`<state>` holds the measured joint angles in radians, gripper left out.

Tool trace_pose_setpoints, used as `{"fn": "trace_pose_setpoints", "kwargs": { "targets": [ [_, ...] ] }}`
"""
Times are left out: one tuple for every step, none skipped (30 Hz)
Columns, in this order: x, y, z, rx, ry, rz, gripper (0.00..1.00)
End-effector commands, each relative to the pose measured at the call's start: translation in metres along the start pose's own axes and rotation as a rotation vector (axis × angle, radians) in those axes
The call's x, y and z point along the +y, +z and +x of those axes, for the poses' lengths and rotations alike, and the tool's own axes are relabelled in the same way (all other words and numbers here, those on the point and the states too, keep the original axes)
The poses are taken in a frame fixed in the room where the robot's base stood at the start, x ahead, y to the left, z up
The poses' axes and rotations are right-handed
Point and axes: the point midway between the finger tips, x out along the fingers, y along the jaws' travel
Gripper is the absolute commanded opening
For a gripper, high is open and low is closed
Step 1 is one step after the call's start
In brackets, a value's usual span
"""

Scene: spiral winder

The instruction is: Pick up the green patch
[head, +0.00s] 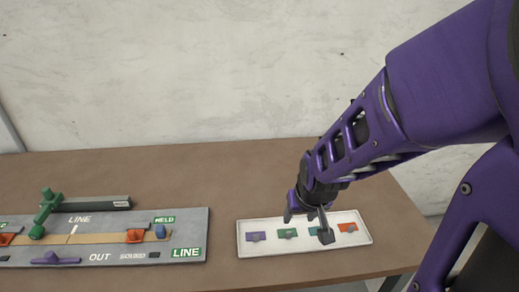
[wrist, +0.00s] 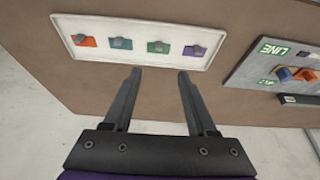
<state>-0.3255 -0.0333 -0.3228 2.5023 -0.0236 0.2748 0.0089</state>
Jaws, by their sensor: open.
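The green patch (head: 287,233) lies in a white tray on the table, second from the left in the head view, between a purple patch (head: 256,236) and a teal patch (head: 314,231). In the wrist view the green patch (wrist: 158,48) has a small grey piece on top and lies just beyond the fingertips, roughly in line with the gap between them. My gripper (head: 308,222) is open and empty above the tray, and partly covers the teal patch in the head view. In the wrist view both fingers of my gripper (wrist: 159,73) show, apart.
The white tray (head: 245,251) also holds an orange patch (head: 347,227) at its right end in the head view. A grey panel (head: 197,222) with labels, orange pieces and a green lever (head: 45,212) lies to the left. Bare table separates panel and tray.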

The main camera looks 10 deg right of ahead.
Motion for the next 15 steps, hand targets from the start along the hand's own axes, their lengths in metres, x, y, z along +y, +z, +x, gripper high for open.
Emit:
{"fn": "trace_pose_setpoints", "kwargs": {
  "targets": [
    [-0.001, 0.002, 0.003, -0.008, -0.002, 0.0, 0.57],
    [-0.001, 0.003, 0.004, -0.01, -0.002, -0.001, 0.57],
    [-0.001, 0.003, 0.008, -0.012, -0.002, 0.001, 0.57],
    [-0.001, 0.003, 0.012, -0.012, -0.002, 0.0, 0.57],
    [-0.001, 0.003, 0.015, -0.012, -0.002, 0.0, 0.57],
    [0.0, 0.003, 0.021, -0.012, -0.001, 0.001, 0.57],
    [0.001, 0.003, 0.025, -0.013, 0.001, 0.003, 0.57],
    [0.001, 0.003, 0.029, -0.01, 0.002, 0.003, 0.57],
    [0.001, 0.003, 0.034, -0.01, 0.001, 0.002, 0.57],
    [0.001, 0.003, 0.038, -0.009, 0.001, 0.003, 0.57],
    [0.001, 0.002, 0.041, -0.008, 0.001, 0.003, 0.57],
    [0.001, 0.003, 0.046, -0.009, 0.001, 0.003, 0.57],
    [0.001, 0.002, 0.05, -0.008, 0.001, 0.005, 0.57],
    [0.001, 0.004, 0.059, -0.007, 0.0, 0.002, 0.57],
    [0.0, 0.004, 0.068, -0.004, 0.0, 0.0, 0.57]
  ]
}}
